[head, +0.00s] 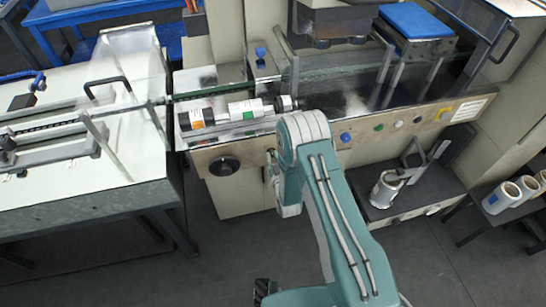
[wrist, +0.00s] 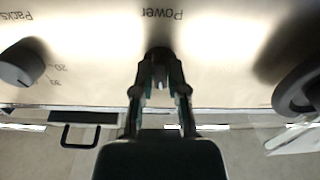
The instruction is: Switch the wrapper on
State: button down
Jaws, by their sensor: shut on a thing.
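The wrapper's front control panel (head: 370,134) runs across the middle of the head view, with several coloured buttons along it. In the wrist view the panel appears upside down, with the label "Power" (wrist: 162,13) at the top centre. A dark power switch (wrist: 159,54) sits by that label. My gripper (wrist: 160,78) has its two fingers closed around the switch, which is mostly hidden between them. Which way the switch is set cannot be told. In the head view my arm covers much of the gripper and this part of the panel.
A grey dial (wrist: 22,62) marked "Packs" is left of the gripper in the wrist view. A large black knob (head: 224,165) is left of my arm in the head view. White rolls (head: 245,110) lie above the panel. Floor (head: 440,265) at the lower right is clear.

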jog(key=m, duration=0.7)
jog(key=shift+f, duration=0.15)
dwell(0.3)
jog(key=c, duration=0.7)
grip_release()
jog(key=shift+o, duration=0.2)
jog(key=v, duration=1.2)
jog(key=shift+a, duration=0.1)
